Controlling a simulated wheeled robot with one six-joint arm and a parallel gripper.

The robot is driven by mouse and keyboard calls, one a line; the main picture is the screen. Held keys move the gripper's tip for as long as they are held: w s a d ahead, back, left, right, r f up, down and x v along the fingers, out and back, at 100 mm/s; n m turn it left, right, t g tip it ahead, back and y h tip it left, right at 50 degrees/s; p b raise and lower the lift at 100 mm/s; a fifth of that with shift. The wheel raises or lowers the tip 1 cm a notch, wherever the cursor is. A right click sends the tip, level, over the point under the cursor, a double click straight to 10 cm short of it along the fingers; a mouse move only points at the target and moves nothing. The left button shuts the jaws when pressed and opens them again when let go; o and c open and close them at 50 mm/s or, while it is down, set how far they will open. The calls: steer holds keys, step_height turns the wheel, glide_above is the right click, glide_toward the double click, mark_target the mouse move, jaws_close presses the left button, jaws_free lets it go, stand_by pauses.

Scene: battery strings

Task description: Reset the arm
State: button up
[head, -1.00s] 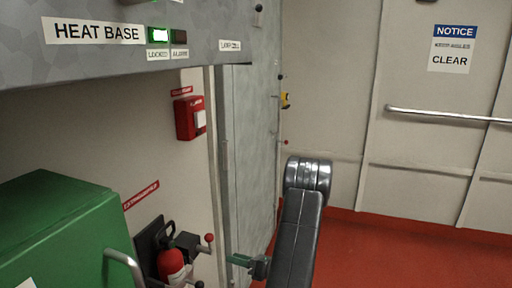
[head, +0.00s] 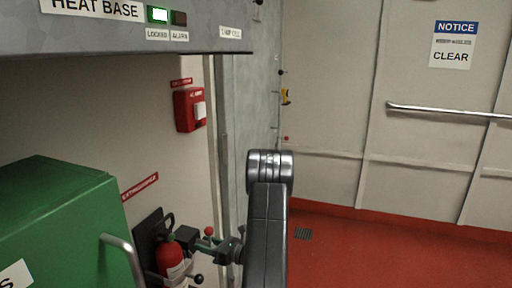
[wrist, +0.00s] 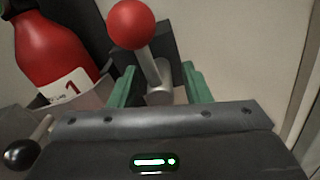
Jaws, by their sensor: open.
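My arm reaches up from the bottom of the head view, and my gripper (head: 205,243) sits left of it, close to a lever with a red ball knob (head: 209,231) beside the extinguisher. In the wrist view my gripper (wrist: 160,85) has its two green fingers apart. The red ball knob (wrist: 131,24) and its grey stem show between and beyond them. Whether the fingers touch the stem, I cannot tell. Nothing is seen gripped.
A red fire extinguisher (head: 171,256) stands close left of my gripper; a black ball lever (wrist: 21,155) is near it. A green cabinet (head: 60,215) is at left. A grey panel with a lit green LOCKED lamp (head: 157,14) overhangs. Red floor (head: 370,250) is clear at right.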

steer(key=n+b, duration=0.1)
steer(key=n, duration=0.1)
steer(key=n+b, duration=0.1)
steer(key=shift+f+n+b, duration=0.2)
steer(key=shift+n+b, duration=0.15)
steer(key=shift+n, duration=0.05)
steer(key=n+b, duration=0.2)
steer(key=n, duration=0.1)
steer(key=shift+n+b, duration=0.3)
steer(key=shift+b, duration=0.1)
steer(key=n+b, duration=0.2)
steer(key=n, duration=0.1)
steer(key=shift+n+b, duration=0.35)
steer(key=shift+n, duration=0.05)
steer(key=shift+r+n+b, duration=0.1)
steer(key=shift+n+b, duration=0.6)
steer(key=shift+n, duration=0.5)
